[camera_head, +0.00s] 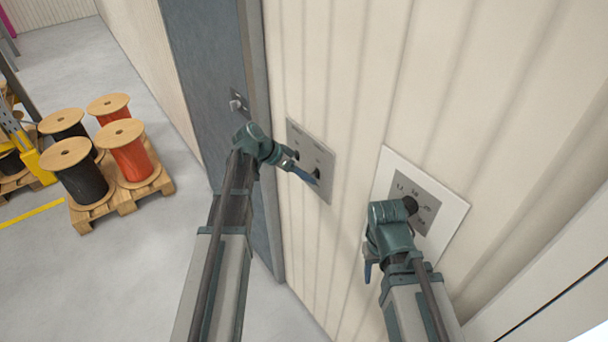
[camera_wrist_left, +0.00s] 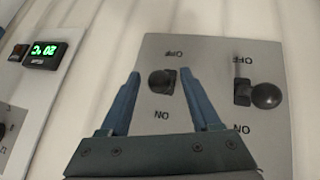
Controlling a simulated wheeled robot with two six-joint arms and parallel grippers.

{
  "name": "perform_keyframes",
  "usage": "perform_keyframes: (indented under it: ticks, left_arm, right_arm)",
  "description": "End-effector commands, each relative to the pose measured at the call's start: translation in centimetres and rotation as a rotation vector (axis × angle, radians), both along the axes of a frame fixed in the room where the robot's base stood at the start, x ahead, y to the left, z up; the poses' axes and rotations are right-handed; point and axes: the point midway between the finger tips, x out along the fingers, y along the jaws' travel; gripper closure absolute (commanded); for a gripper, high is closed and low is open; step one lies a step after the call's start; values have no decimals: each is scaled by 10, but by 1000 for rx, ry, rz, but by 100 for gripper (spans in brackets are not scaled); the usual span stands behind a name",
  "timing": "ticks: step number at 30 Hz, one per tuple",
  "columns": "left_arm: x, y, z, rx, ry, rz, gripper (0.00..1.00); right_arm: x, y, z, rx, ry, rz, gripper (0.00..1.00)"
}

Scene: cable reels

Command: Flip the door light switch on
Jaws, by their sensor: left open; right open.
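A grey switch panel (camera_head: 312,146) with two black toggle switches is on the ribbed wall. It also fills the right of the left wrist view (camera_wrist_left: 205,52). There, one switch (camera_wrist_left: 162,80) sits between my left fingertips, and the other (camera_wrist_left: 258,94), with a round knob, is to the right. Both have upside-down OFF and ON labels; no label names the door light. My left gripper (camera_head: 304,174) is open at the panel, with a finger on either side of the first switch; contact cannot be told. My right gripper (camera_head: 368,271) is lower right, apart from the panel, its fingers mostly hidden.
A white-framed control plate (camera_head: 452,208) is on the wall behind my right wrist. A green-lit temperature display (camera_wrist_left: 46,54) shows in the left wrist view. A grey door (camera_head: 203,70) with a handle (camera_head: 238,103) is left of the panel. Cable reels (camera_head: 130,152) stand on pallets far left.

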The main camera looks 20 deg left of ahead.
Motion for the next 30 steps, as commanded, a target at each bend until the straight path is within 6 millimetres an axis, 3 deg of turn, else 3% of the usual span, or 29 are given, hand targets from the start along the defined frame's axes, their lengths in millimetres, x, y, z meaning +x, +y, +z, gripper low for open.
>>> perform_keyframes:
  ticks: [15, 30]
  left_arm:
    - [-21, 38, 53, 0, -1, 2, 36]
    - [-23, 41, 53, 0, 0, 0, 36]
  right_arm:
    - [-1, 1, 53, 1, 0, -29, 50]
    - [-1, 1, 53, 1, -1, -32, 50]
